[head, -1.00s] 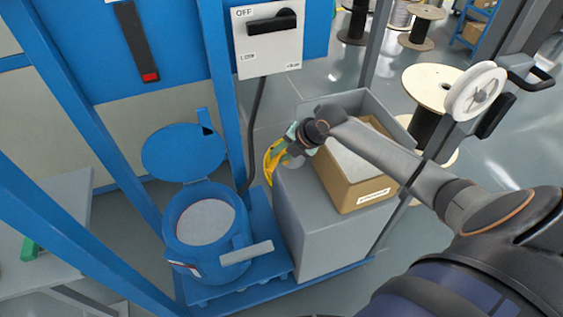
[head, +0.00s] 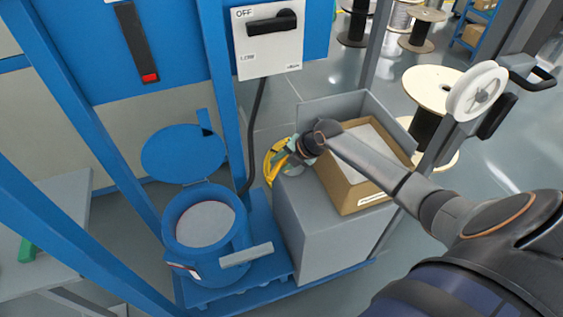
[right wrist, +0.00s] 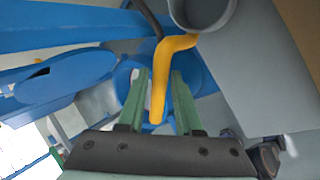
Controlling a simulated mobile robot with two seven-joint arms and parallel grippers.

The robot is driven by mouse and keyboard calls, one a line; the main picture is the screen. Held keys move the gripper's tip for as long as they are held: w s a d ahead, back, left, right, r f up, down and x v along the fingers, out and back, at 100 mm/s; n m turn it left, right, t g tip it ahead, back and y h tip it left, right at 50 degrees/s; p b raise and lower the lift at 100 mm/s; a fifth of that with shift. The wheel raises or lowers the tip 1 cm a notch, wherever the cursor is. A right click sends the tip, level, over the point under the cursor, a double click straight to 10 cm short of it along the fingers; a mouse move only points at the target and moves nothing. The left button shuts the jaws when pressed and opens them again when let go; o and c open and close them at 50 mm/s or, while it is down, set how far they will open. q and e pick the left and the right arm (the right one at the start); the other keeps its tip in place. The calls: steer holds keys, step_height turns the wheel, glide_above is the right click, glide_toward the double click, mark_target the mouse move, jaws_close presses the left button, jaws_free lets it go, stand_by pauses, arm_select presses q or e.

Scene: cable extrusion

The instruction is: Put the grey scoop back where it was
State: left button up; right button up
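The scoop shows in the right wrist view as a round grey cup (right wrist: 203,10) with a bent yellow handle (right wrist: 158,85). In the head view its yellow part (head: 271,163) shows at the left edge of the grey cabinet, partly covered by my right gripper (head: 290,148). In the right wrist view the green fingers (right wrist: 160,78) of my right gripper stand apart on either side of the handle. A gap shows between the handle and the right finger. What supports the scoop is hard to tell. My left gripper is not in view.
The grey cabinet (head: 310,235) carries an open cardboard box (head: 372,192). To its left stands a blue hopper (head: 185,255) with its round lid (head: 183,150) raised. Blue frame posts and a black cable (head: 255,130) are close by. Spools stand on the floor behind.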

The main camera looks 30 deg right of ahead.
steer(key=shift+o, duration=1.2)
steer(key=shift+r, duration=0.1)
steer(key=p+v, duration=0.2)
steer(key=v, duration=0.9)
steer(key=s+a+f+m+t, duration=0.1)
steer(key=s+a+f+m, duration=0.8)
steer(key=f, duration=0.3)
steer(key=s+a+f+m+t, duration=0.2)
steer(key=s+a+f+m, duration=0.2)
steer(key=s+a+m, duration=0.5)
steer(key=shift+s+m+h, duration=0.3)
steer(key=shift+s+m, duration=0.05)
steer(key=shift+m, duration=1.75)
steer(key=shift+f, duration=0.15)
